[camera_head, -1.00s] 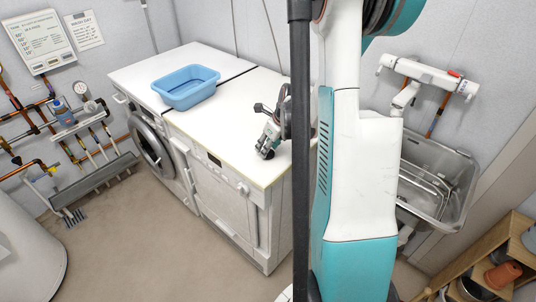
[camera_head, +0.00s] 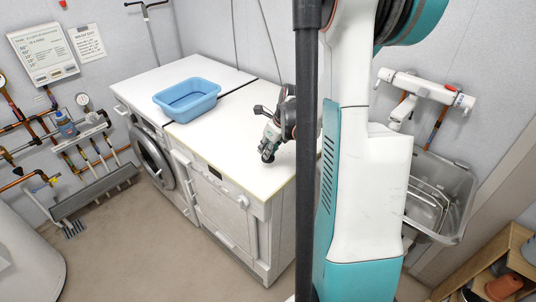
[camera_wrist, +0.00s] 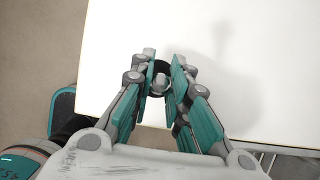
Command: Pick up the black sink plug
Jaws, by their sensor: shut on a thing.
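The black sink plug (camera_wrist: 163,68) shows in the wrist view between my fingertips, as a dark round rim with a grey knob in its middle. My gripper (camera_wrist: 160,82) is shut on it, one teal finger on each side. Part of the plug is hidden by the fingers. In the head view my gripper (camera_head: 268,152) is over the front part of the white worktop, and a small dark shape shows at its tips. I cannot tell whether the plug touches the worktop or is just above it.
The white worktop (camera_head: 225,130) is mostly bare, with its front edge close to my gripper. A blue basin (camera_head: 187,97) stands further back left on it. A metal sink (camera_head: 440,190) is on the wall at right, behind my arm. A shelf with pots (camera_head: 503,286) is at lower right.

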